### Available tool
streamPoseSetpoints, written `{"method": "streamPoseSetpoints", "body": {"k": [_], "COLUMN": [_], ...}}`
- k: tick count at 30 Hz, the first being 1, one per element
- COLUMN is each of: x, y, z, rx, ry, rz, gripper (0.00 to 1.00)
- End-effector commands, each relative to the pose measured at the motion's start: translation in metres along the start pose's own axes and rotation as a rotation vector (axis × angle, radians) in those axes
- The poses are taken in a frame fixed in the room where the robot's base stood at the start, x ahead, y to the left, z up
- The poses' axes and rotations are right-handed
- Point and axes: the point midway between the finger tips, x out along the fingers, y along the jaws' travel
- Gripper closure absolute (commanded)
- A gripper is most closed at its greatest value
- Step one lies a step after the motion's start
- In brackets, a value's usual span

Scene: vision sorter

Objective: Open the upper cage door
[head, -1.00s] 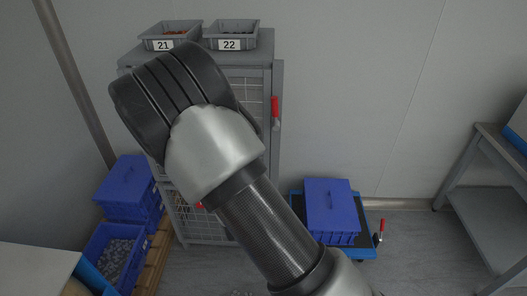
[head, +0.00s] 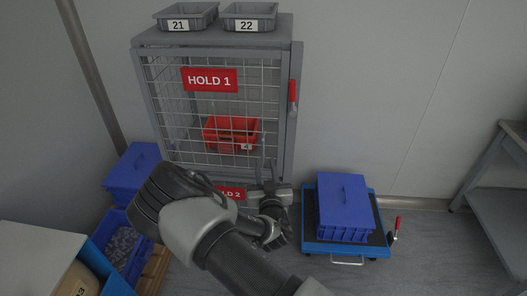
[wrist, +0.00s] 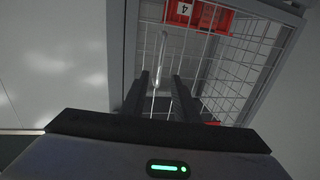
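The upper cage door (head: 218,115) is a wire-mesh panel in a grey frame with a red HOLD 1 sign (head: 210,80). It looks closed. A red lever (head: 292,92) is on the post at its right. In the wrist view a pale vertical bar handle (wrist: 160,58) stands in front of the mesh (wrist: 236,58). My gripper (wrist: 160,76) is open, its two dark fingers pointing at the handle, whose lower end shows between the fingertips. I cannot tell whether they touch it. In the head view my gripper (head: 268,166) is at the door's lower right.
A red bin marked 4 (head: 230,132) is inside the upper cage. Grey bins 21 (head: 186,17) and 22 (head: 248,17) stand on top. A blue crate (head: 345,205) on a trolley (head: 312,234) stands on the floor at right. Blue crates (head: 130,172) stand at left.

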Motion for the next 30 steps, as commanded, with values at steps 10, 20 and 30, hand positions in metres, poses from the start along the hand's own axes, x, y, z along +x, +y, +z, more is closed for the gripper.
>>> {"method": "streamPoseSetpoints", "body": {"k": [10,20,30], "x": [0.068,0.088,0.088], "y": [0.001,0.001,0.001], "z": [0.002,0.001,0.001], "rx": [-0.001,-0.001,-0.001], "ry": [0.000,-0.002,-0.002], "rz": [0.000,0.001,0.001], "gripper": [0.72,0.72,0.97]}}
